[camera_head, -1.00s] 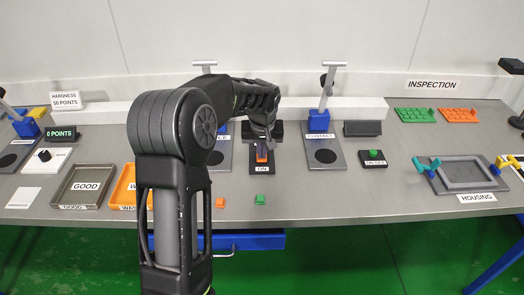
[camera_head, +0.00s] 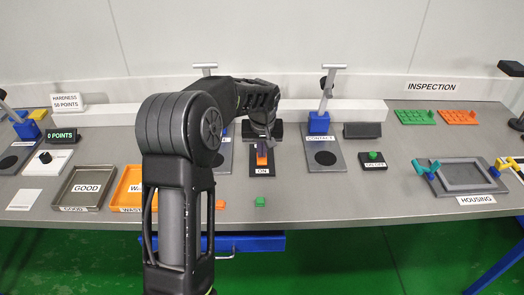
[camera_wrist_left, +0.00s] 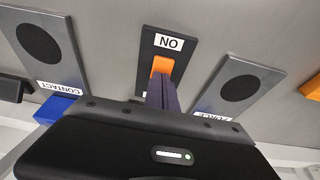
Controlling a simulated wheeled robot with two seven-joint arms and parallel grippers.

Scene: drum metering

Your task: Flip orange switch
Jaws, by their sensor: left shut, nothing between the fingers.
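The orange switch (camera_head: 262,158) sits on a dark plate with a white "ON" label (camera_head: 262,171) in the middle of the bench. In the left wrist view the orange switch (camera_wrist_left: 162,66) shows below the upside-down "ON" label (camera_wrist_left: 169,42). My left gripper (camera_head: 264,143) is shut and empty, reaching down over the switch's far end. In the left wrist view its dark fingertips (camera_wrist_left: 162,90) are at the edge of the orange part; whether they press on it I cannot tell. The far part of the switch is hidden by the fingers. My right gripper is not in view.
A "CONTACT" station (camera_head: 325,158) with a dark disc stands right of the switch, and another station stands left, partly behind my arm. A green block (camera_head: 260,202) and an orange block (camera_head: 220,205) lie near the front edge. A "GOOD" tray (camera_head: 85,205) is at left.

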